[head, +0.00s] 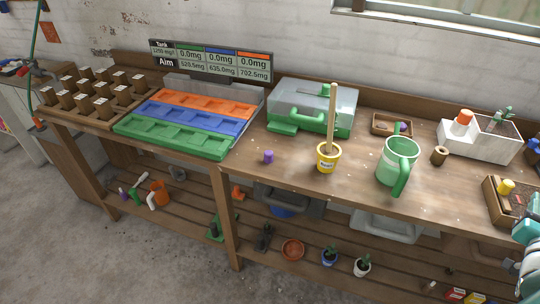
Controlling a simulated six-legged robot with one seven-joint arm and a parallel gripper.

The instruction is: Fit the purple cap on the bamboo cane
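A small purple cap (268,157) sits on the wooden bench top, left of the yellow pot and apart from it. The bamboo cane (331,118) stands nearly upright in the small yellow pot (327,163), and its top end looks bare. Another small purple piece (401,128) shows in a little wooden tray at the back; I cannot tell what it is.
A green-and-clear case (312,105) stands just behind the cane. Coloured trays (190,125) fill the left, below a sign (210,60). The bench front around the cap is clear.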

